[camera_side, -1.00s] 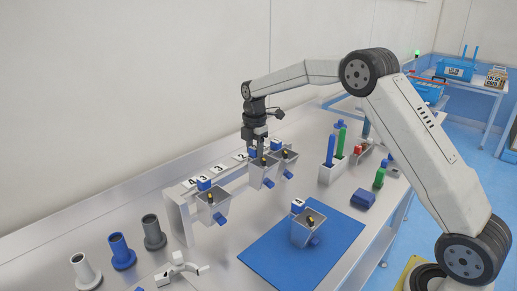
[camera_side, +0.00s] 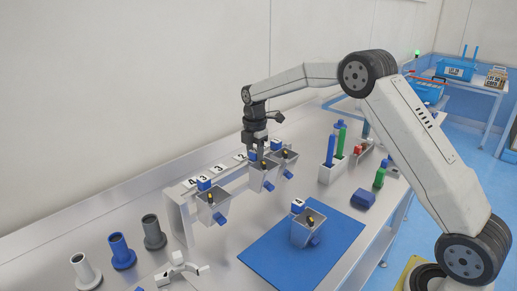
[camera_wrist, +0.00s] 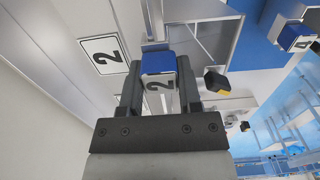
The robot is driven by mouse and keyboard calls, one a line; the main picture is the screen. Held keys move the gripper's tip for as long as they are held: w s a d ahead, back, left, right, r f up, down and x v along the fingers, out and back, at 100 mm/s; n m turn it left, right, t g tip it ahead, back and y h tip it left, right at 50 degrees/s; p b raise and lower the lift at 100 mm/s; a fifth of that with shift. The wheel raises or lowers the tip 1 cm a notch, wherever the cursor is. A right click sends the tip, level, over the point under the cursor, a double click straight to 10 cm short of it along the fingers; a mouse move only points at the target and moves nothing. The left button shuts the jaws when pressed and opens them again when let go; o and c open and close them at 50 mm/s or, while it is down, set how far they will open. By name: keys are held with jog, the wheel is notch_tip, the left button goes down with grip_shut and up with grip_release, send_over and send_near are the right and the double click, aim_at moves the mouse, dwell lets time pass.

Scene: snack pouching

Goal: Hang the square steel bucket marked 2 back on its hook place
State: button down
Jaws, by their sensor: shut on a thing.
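The square steel bucket marked 2 (camera_side: 262,180) is upright at the rail (camera_side: 178,205), between two other hanging buckets. My gripper (camera_side: 260,153) is above it, pointing down. In the wrist view my gripper (camera_wrist: 159,78) is shut on the bucket's blue handle block (camera_wrist: 158,63), which carries a white tag reading 2. A matching plate marked 2 (camera_wrist: 104,53) is on the rail just left of the block there. Whether the bucket rests on its hook is hidden.
A bucket marked 3 (camera_side: 213,211) hangs to the left, and another bucket (camera_side: 288,162) close on the right. A bucket marked 4 (camera_side: 301,233) stands on the blue mat (camera_side: 268,262).

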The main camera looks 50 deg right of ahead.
dwell(0.3)
jog(key=shift+c, duration=1)
grip_release()
jog(key=shift+f, duration=0.1)
jog(key=shift+r, duration=4)
jog(key=shift+s+a+f+m, duration=0.3)
jog(key=shift+s+a+m, duration=0.15)
jog(key=shift+s+m, duration=0.15)
jog(key=s+a+f+m+t, duration=0.1)
jog(key=s+a+f+m, duration=0.2)
jog(key=s+m, duration=0.2)
jog(key=s+a+f+m, duration=0.3)
jog(key=s+m, duration=0.3)
jog(key=s, duration=0.6)
jog(key=s+a+f+m+t, duration=0.1)
jog(key=s+a+f+m, duration=0.1)
jog(key=s+f+m, duration=0.3)
jog(key=s, duration=0.4)
jog(key=shift+a+m+t, duration=0.3)
jog(key=shift+a+m, duration=0.1)
